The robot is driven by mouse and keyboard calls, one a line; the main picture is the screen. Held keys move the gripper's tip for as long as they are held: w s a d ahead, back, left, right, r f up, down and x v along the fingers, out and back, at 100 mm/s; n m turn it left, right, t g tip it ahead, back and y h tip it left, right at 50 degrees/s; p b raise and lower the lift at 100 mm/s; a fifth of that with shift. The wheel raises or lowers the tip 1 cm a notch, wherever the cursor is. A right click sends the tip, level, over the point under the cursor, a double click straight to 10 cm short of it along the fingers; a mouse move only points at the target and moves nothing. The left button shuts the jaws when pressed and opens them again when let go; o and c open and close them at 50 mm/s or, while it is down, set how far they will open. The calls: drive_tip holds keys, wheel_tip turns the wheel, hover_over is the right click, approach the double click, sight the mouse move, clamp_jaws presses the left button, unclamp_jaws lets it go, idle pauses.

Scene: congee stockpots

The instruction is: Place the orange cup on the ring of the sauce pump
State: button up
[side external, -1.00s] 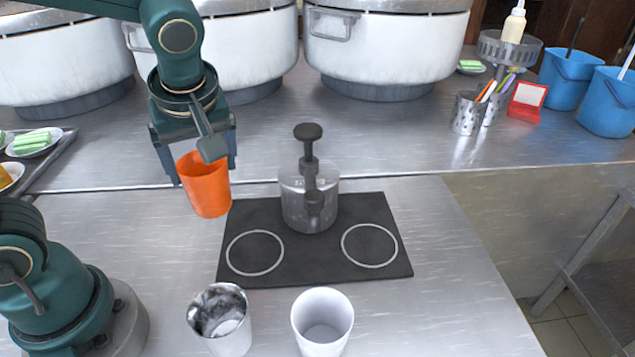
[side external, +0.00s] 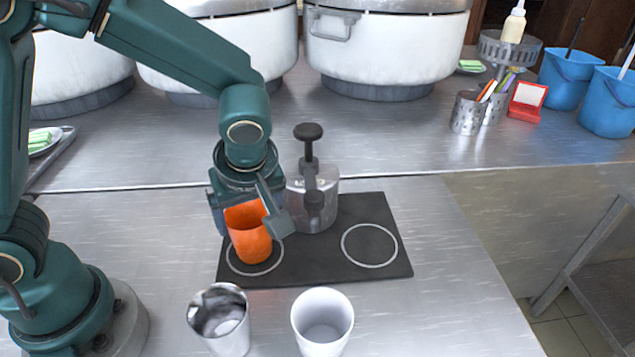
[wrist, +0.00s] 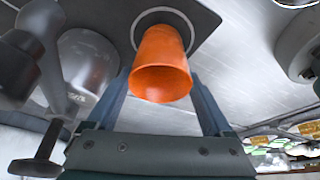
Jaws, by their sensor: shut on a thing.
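The orange cup (side external: 248,235) is upright between the fingers of my gripper (side external: 250,217), which is shut on it. It is over the left white ring (side external: 230,262) on the dark mat (side external: 325,262). Its base shows inside that ring; I cannot tell if it touches the mat. The sauce pump (side external: 313,210) stands at the mat's back middle, just right of my gripper. In the wrist view the cup (wrist: 162,65) sits between the two fingers, with the ring (wrist: 137,22) partly hidden behind its base. The pump (wrist: 88,65) is on the left there.
The right ring (side external: 369,267) is empty. A metal cup (side external: 222,325) and a white cup (side external: 322,325) stand in front of the mat. Large white stockpots (side external: 385,45) stand at the back. Bare metal counter lies right of the mat.

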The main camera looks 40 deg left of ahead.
drive_tip(key=shift+f, duration=0.15)
drive_tip(key=o, duration=1.1)
drive_tip(key=v, duration=1.2)
drive_tip(key=s+a+m+t+h, duration=0.2)
drive_tip(key=s+m, duration=0.1)
drive_tip(key=m, duration=0.3)
drive_tip(key=s+a+f+m+t+h, duration=0.1)
drive_tip(key=s+a+m+t+h, duration=0.1)
drive_tip(key=m, duration=0.5)
drive_tip(key=shift+s+a+f+m, duration=0.3)
drive_tip(key=shift+s+a, duration=0.4)
drive_tip(key=shift+s, duration=0.6)
